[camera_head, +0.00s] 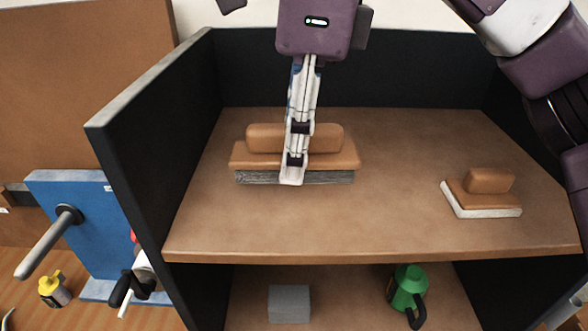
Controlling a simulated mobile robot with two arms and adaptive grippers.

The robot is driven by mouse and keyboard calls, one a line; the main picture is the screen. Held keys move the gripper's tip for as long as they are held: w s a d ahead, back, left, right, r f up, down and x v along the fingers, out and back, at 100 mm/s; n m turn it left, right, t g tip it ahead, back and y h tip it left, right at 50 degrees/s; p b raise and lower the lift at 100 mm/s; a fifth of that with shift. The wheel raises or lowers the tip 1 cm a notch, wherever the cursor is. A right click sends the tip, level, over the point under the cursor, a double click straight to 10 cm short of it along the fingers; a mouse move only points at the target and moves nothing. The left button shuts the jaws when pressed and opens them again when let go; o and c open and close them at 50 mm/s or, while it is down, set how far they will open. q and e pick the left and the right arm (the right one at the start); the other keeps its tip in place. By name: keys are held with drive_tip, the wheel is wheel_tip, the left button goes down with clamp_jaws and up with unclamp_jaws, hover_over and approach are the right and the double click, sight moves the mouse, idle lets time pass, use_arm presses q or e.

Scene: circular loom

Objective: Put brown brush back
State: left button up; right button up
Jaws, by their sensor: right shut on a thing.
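A long brown brush (340,154) with grey bristles is on the upper shelf, left of the middle, its bristles facing down. My right gripper (292,172) comes down from the top of the view and is shut on this brush. Its fingers cover part of the handle and block. I cannot tell whether the bristles touch the shelf board. My left gripper is not in view.
A smaller brown brush (488,181) with white bristles rests on the right of the shelf (390,225). Dark walls enclose its sides and back. Below are a grey block (289,304) and green can (409,285). A blue machine (75,215) stands left.

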wheel_tip(320, 180, down, 3)
drive_tip(key=shift+s+r+p, duration=0.15)
drive_tip(key=shift+p, duration=0.15)
drive_tip(key=shift+f, duration=0.6)
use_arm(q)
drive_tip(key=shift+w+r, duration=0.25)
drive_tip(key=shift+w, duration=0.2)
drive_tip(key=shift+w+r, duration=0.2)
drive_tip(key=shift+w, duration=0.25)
use_arm(e)
drive_tip(key=o, duration=1.2)
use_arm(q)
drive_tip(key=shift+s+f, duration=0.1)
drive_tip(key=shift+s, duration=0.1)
